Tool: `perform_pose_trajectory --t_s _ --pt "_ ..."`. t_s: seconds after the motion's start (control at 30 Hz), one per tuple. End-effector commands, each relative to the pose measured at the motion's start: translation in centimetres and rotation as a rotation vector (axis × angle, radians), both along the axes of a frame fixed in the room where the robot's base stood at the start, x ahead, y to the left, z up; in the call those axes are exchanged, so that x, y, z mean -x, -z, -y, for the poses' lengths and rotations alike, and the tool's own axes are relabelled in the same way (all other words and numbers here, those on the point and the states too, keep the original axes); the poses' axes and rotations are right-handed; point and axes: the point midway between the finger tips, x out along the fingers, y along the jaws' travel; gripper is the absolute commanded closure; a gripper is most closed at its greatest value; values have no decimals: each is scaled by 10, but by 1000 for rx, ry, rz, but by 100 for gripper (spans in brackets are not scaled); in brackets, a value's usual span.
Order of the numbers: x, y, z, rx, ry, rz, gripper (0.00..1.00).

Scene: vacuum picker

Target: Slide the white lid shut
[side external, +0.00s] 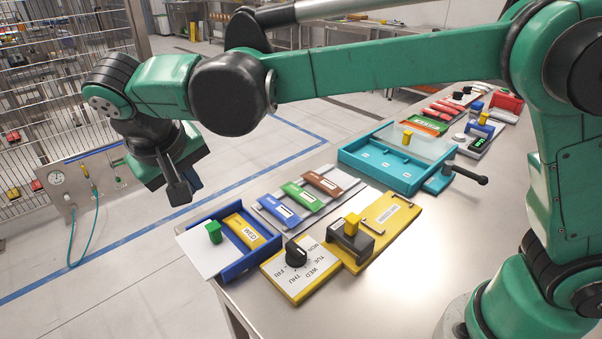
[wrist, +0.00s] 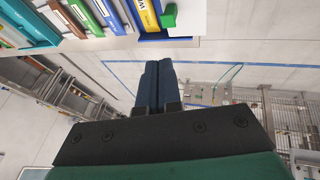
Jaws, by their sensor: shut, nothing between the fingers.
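The white lid (side external: 203,255) with its green knob (side external: 214,231) sticks out past the left end of the blue box (side external: 232,271). The box is partly uncovered and shows a yellow block marked WED (side external: 245,231) inside. In the wrist view, the white lid (wrist: 192,18), green knob (wrist: 169,16) and blue box (wrist: 150,37) are at the top edge, partly cut off. My gripper (side external: 184,192) is shut and empty, in the air above and to the left of the lid, touching nothing. Its fingers (wrist: 158,68) lie together in the wrist view.
A day dial (side external: 298,260) and a yellow panel with a grey slider (side external: 352,239) stand right of the box. A grey rack with coloured bars (side external: 305,197) and a turquoise box (side external: 390,165) are behind.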

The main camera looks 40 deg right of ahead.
Motion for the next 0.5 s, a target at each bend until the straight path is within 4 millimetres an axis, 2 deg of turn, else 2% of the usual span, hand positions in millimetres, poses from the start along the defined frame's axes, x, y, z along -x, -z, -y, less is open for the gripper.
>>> perform_pose_trajectory --t_s 0.03,0.2,0.33,0.5 --pt "-1 7 -22 29 5 9 100" --pt "6 28 -70 108 54 57 100" --pt "12 38 -88 140 78 86 100" --pt "12 47 -90 150 90 97 100"
